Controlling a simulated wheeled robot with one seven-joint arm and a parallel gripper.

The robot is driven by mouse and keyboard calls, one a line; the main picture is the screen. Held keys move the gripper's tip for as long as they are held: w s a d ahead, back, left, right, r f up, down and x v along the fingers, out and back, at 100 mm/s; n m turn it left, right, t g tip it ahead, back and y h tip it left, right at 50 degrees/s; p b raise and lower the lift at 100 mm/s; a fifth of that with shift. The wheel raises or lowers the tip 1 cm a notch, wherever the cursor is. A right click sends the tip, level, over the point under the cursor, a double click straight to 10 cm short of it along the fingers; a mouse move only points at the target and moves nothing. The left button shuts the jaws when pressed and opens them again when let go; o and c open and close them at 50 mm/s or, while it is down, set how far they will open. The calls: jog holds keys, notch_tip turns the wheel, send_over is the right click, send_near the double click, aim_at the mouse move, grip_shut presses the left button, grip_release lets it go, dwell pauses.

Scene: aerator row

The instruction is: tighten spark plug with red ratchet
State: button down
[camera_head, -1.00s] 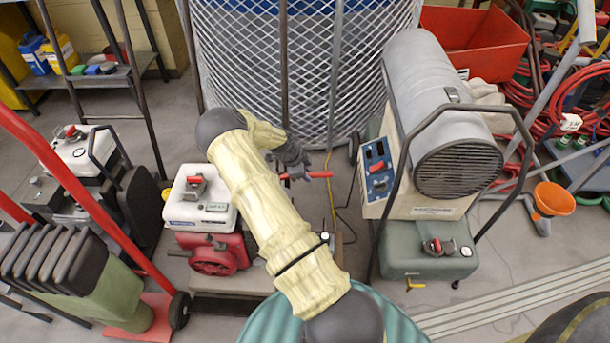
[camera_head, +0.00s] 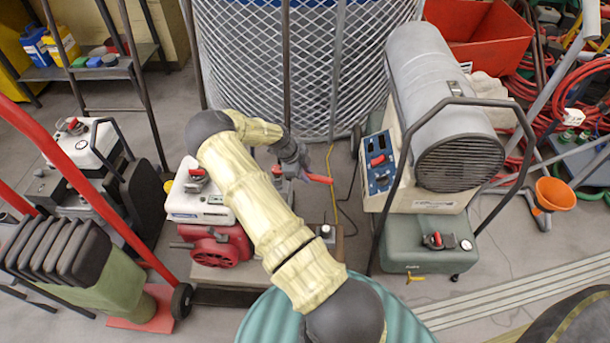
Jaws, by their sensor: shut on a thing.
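My gripper (camera_head: 292,165) is at the end of my cream-sleeved arm, right of the red and white engine unit, in front of the large mesh cylinder. It is shut on the red ratchet (camera_head: 317,178), whose red handle sticks out to the right. The ratchet's head is mostly hidden by the gripper. The engine unit has a white top (camera_head: 195,208) and a red lower housing (camera_head: 218,247). I cannot make out the spark plug; my arm covers part of the unit's right side.
A heater with a grey barrel (camera_head: 440,110) and tube frame stands on a green tank (camera_head: 428,250) at the right. The mesh cylinder (camera_head: 300,60) rises behind. Some floor is clear between unit and heater.

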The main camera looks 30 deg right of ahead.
jog(key=c, duration=2.1)
grip_release()
grip_shut()
jog(key=shift+r+p, duration=1.5)
jog(key=shift+r, duration=0.8)
